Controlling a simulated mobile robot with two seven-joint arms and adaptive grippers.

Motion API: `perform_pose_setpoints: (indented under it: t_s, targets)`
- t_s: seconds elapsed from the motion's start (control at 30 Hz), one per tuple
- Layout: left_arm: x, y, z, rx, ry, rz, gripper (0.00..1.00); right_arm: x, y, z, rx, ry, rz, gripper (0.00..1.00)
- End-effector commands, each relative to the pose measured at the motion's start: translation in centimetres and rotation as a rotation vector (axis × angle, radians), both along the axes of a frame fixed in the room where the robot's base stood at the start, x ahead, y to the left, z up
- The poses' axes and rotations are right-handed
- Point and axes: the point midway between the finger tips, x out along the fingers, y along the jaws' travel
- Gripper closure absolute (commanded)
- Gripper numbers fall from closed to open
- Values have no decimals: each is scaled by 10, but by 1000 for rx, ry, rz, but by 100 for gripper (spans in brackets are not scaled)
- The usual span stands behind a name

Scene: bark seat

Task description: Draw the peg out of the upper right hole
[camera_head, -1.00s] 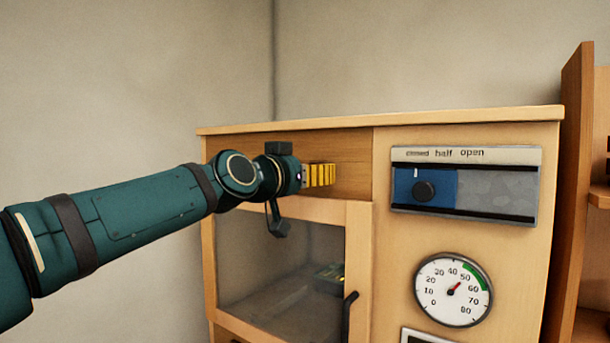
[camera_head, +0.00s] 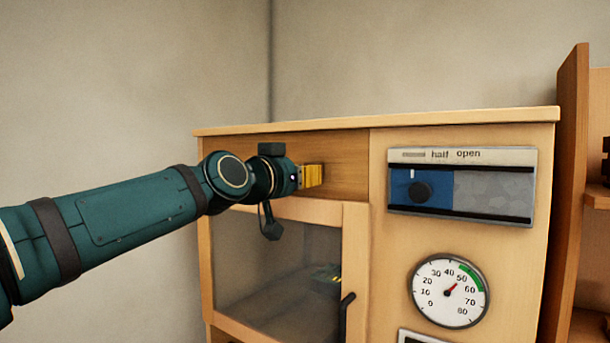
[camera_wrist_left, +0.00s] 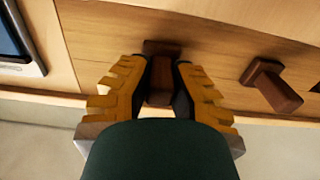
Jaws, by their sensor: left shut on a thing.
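My left gripper (camera_head: 313,175) is at the wooden board across the upper left of the cabinet in the head view. In the left wrist view my left gripper (camera_wrist_left: 161,72) is shut on a dark brown wooden peg (camera_wrist_left: 160,90), with one yellow ridged finger on each side. The peg's far end meets a darker patch on the board, and I cannot tell how deep it sits. A second brown peg (camera_wrist_left: 272,86) sticks out of the board (camera_wrist_left: 215,40) to the right in the wrist view. The pegs are hidden in the head view. My right gripper is not in view.
A slider panel (camera_head: 490,190) and a round dial (camera_head: 449,290) are on the cabinet front to the right. Below the board is a glazed door (camera_head: 357,250) with a dark handle (camera_head: 346,315). Shelving (camera_head: 572,200) stands at the far right. Open space lies left of the cabinet.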

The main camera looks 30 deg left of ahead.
Motion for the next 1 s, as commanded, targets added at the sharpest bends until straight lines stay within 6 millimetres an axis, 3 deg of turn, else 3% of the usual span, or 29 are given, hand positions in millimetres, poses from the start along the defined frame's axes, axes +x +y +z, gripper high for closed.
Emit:
perform_pose_setpoints:
  t_s: [1.0]
  targets:
    - [-46,4,-1,2,0,1,100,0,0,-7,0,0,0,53]
